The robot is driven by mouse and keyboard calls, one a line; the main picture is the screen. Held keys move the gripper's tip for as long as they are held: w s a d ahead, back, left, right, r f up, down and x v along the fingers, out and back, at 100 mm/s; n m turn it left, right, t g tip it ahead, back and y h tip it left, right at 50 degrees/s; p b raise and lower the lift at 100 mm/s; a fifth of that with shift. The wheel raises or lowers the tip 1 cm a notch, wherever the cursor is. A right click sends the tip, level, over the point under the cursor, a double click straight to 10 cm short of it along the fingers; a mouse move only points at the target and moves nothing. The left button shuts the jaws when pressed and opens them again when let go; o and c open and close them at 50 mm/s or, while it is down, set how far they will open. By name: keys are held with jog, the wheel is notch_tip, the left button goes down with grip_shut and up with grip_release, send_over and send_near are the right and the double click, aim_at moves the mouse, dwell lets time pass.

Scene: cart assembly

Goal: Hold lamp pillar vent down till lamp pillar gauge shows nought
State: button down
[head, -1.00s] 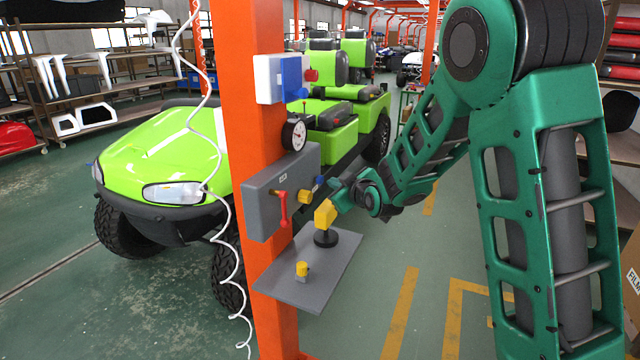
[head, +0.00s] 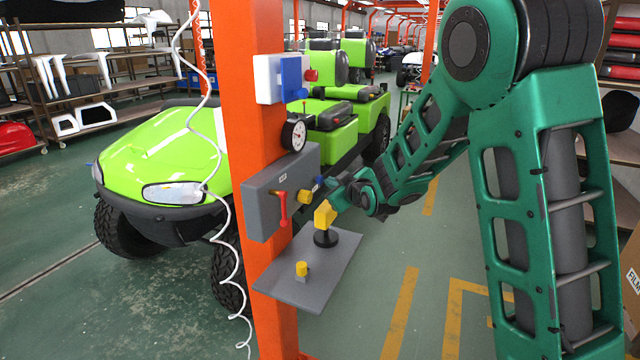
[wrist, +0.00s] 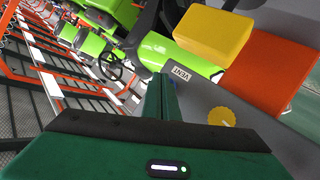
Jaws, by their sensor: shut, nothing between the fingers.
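The lamp pillar is the orange post (head: 262,105). Its round gauge (head: 293,135) has a white face and dark rim; the needle is too small to read surely. Below it a grey box (head: 262,205) carries a red lever (head: 283,207), a yellow knob (head: 305,197) and a small blue part (head: 319,182). My gripper (head: 332,187) is at the box's right side, by the blue part. In the wrist view my shut, empty fingers (wrist: 161,98) end close beside a white VENT label (wrist: 180,73). The vent itself is hidden there, so I cannot tell contact.
A grey shelf (head: 285,290) below bears a yellow piece on a black base (head: 325,238) and a small yellow knob (head: 301,270). A white and blue box (head: 283,78) is above the gauge. A coiled white hose (head: 232,240) hangs left. A green cart (head: 160,150) stands behind.

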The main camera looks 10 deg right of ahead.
jog(key=shift+w+a, duration=0.3)
jog(key=shift+a, duration=0.1)
dwell(1.1)
jog(key=shift+s+d, duration=0.6)
jog(key=shift+d, duration=0.15)
jog(key=shift+d, duration=0.1)
jog(key=shift+s+d, duration=0.75)
jog(key=shift+d, duration=0.25)
jog(key=shift+s+d, duration=0.7)
jog(key=shift+d, duration=0.25)
